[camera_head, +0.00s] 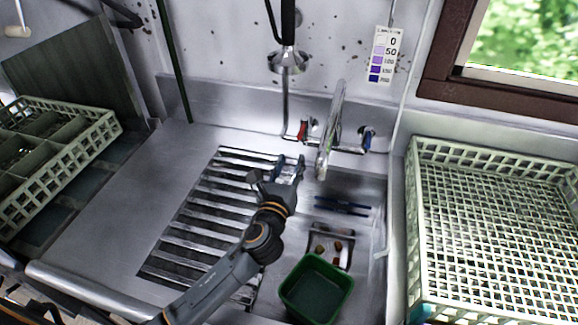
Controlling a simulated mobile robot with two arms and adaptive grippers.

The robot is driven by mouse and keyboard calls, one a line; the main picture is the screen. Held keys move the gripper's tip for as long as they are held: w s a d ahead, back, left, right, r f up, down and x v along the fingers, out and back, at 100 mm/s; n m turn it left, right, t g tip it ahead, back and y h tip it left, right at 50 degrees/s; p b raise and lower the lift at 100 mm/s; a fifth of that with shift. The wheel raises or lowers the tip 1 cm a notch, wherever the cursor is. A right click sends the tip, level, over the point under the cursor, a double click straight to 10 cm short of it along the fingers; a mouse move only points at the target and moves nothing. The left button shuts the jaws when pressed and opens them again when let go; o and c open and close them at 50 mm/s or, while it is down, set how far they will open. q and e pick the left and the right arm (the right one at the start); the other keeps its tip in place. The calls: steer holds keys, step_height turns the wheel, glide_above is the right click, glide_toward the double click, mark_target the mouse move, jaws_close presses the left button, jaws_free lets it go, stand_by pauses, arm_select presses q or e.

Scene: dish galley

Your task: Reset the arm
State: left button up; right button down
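My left arm reaches in from the bottom, and my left gripper (277,168) is over the right part of the slatted drain rack (205,212), near the sink's back edge. Its fingers look spread apart, and I see nothing clearly held between them. Part of the rack is hidden under the arm. My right gripper does not show.
A green bin (316,290) stands at the front of the sink basin (368,215). The faucet (332,125) rises behind the gripper, close to it. A pale dish rack (490,230) stands at right, and a compartment rack (75,165) at left. The left steel counter (120,210) is clear.

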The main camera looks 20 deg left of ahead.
arm_select(q)
steer(key=shift+s, duration=0.45)
